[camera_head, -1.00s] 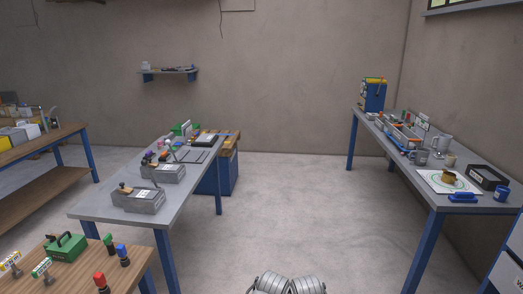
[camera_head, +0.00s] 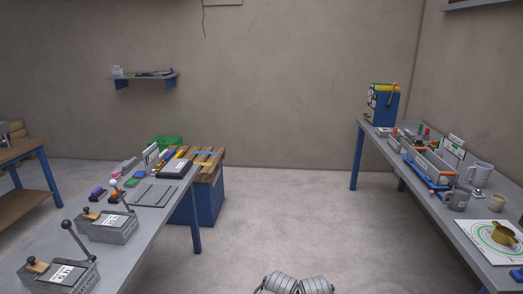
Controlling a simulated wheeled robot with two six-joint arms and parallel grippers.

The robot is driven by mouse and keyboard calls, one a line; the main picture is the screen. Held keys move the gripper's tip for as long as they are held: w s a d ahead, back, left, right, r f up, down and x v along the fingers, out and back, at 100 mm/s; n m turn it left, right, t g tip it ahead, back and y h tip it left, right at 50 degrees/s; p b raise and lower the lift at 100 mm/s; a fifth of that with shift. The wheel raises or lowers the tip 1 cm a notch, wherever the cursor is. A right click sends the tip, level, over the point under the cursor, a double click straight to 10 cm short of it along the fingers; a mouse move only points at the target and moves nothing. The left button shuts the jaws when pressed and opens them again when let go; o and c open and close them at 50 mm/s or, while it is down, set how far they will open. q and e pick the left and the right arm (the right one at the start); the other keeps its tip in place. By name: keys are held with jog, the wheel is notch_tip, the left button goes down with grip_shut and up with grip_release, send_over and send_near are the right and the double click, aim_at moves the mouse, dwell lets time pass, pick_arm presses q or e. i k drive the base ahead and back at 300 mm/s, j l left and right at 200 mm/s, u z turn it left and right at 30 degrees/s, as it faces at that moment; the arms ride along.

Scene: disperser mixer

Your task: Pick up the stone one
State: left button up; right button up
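I cannot tell for certain which thing is the stone one. On the right table, a grey mug (camera_head: 458,199), a taller pale grey mug (camera_head: 480,175) and a small beige cup (camera_head: 477,202) stand close together. A brass-coloured pot (camera_head: 501,234) sits on a white sheet with green rings (camera_head: 478,240) nearer to me. On the left table, two grey blocks with levers (camera_head: 107,227) (camera_head: 62,274) stand in the near half.
The left table (camera_head: 150,225) also holds small coloured items and dark flat plates (camera_head: 152,195). A blue cabinet with a wooden top (camera_head: 208,200) stands behind it. The right table (camera_head: 408,170) carries grey trays (camera_head: 428,165) and a blue box (camera_head: 381,105). Floor between the tables (camera_head: 300,215) is clear.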

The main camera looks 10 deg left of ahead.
aim_at(114, 198)
jog(key=i+l+u, duration=0.2)
jog(key=i, duration=1.55)
jog(key=i+u, duration=0.3)
jog(key=i, duration=0.2)
jog(key=i+u, duration=0.3)
jog(key=i, duration=0.2)
jog(key=i+j+u, duration=0.1)
jog(key=i+u, duration=0.2)
jog(key=u, duration=0.15)
jog(key=i+u, duration=0.25)
jog(key=u, duration=0.2)
jog(key=i+j+u, duration=0.2)
jog(key=i, duration=0.35)
